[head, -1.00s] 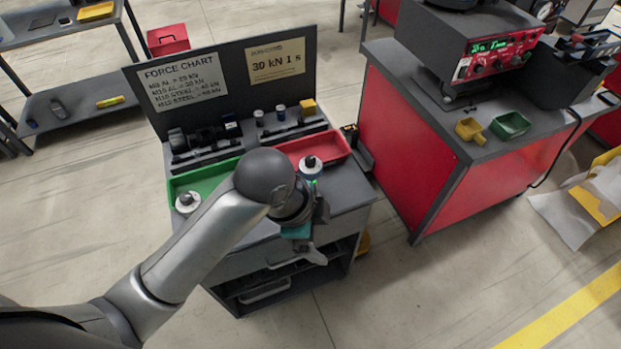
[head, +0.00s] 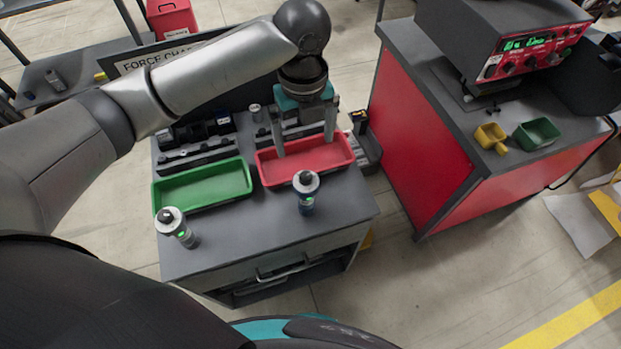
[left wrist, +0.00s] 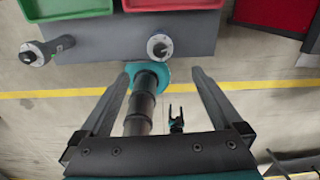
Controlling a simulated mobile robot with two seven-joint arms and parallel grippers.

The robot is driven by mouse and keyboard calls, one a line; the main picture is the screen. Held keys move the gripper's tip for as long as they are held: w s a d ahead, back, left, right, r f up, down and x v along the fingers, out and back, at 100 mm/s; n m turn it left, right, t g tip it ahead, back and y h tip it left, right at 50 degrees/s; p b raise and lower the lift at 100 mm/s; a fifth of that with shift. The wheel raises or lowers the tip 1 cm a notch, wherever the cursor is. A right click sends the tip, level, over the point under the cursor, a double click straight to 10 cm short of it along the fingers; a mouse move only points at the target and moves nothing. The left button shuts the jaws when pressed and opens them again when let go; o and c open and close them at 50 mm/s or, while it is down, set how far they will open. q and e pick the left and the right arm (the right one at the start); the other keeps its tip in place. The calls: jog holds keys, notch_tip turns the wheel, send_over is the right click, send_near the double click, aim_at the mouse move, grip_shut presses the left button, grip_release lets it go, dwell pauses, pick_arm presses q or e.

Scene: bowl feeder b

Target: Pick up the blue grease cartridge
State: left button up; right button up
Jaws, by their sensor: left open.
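The blue grease cartridge (head: 306,203) stands upright on the grey bench top in front of the red tray, with a pale cap and dark knob on top. In the left wrist view the cartridge (left wrist: 159,48) is seen from above, just beyond the space between the fingertips. My left gripper (head: 305,132) is open and empty. In the head view its fingers overlap the red tray, behind the cartridge and apart from it. The gripper (left wrist: 161,74) also shows in the left wrist view with its fingers spread.
A similar cartridge with a green mark (head: 176,228) stands at the bench's front left. A green tray (head: 203,187) and a red tray (head: 303,162) lie behind the cartridges. Dark fixtures line the back. A red cabinet (head: 425,130) stands to the right. The bench top between the cartridges is clear.

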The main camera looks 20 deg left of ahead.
pick_arm(q)
send_over(306, 176)
jog(key=f, duration=0.5)
jog(key=shift+s+f, duration=0.35)
jog(key=shift+f, duration=0.05)
notch_tip(306, 176, down, 2)
jog(key=shift+w+f, duration=0.1)
jog(key=shift+f, duration=0.15)
jog(key=shift+f+b, duration=0.3)
jog(key=shift+f, duration=0.5)
jog(key=f, duration=0.3)
jog(key=shift+w+f, duration=0.25)
jog(key=shift+f, duration=0.45)
pick_arm(e)
jog(key=s, duration=0.2)
jog(key=s+f, duration=0.1)
jog(key=shift+s+d+g, duration=0.1)
jog(key=shift+s+g, duration=0.2)
jog(key=shift+s, duration=0.1)
pick_arm(q)
jog(key=shift+a, duration=0.1)
grip_shut()
pick_arm(e)
jog(key=shift+d, duration=0.1)
